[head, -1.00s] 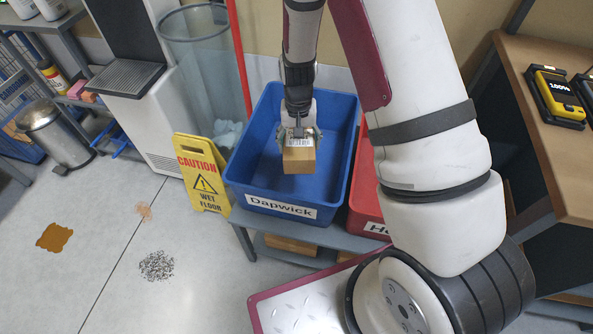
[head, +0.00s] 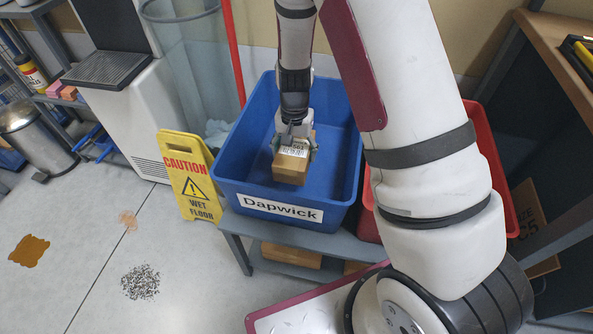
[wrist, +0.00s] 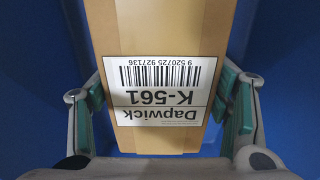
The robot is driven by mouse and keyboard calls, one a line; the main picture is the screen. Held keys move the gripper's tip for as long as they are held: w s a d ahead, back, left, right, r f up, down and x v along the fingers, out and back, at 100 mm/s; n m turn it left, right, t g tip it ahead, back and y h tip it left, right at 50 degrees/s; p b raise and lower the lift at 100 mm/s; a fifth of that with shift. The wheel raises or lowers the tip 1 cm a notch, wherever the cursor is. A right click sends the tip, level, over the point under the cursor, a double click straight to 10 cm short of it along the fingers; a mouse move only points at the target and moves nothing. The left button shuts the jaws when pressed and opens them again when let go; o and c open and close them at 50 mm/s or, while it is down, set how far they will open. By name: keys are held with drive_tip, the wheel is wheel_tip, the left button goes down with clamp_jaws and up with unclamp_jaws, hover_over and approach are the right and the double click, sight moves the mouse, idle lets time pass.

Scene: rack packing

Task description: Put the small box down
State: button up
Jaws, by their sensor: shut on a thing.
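The small box (head: 289,168) is brown cardboard with a white label. In the wrist view the label on the box (wrist: 160,25) reads "Dapwick K-561" with a barcode. My gripper (head: 294,147) is shut on the box, and its green-padded fingers (wrist: 165,110) lie along both sides of it. The box is inside the outline of the blue bin (head: 233,189), whose front label reads "Dapwick". I cannot tell whether the box touches the bin's floor.
A red bin (head: 487,150) stands right of the blue one, partly behind my arm. Both are on a grey bench (head: 240,222). A yellow wet-floor sign (head: 188,178) stands left of the blue bin. Brown cardboard boxes (head: 290,256) lie under the bench.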

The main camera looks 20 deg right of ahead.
sight(295, 147)
wheel_tip(295, 147, down, 8)
drive_tip(key=b, duration=0.2)
drive_tip(key=shift+f+b, duration=0.2)
drive_tip(key=shift+b, duration=0.15)
drive_tip(key=shift+f, duration=0.2)
drive_tip(key=o, duration=1.4)
drive_tip(key=shift+c, duration=0.2)
drive_tip(key=shift+r, duration=0.2)
wheel_tip(295, 147, up, 12)
drive_tip(key=p, duration=0.4)
drive_tip(key=shift+r, duration=0.15)
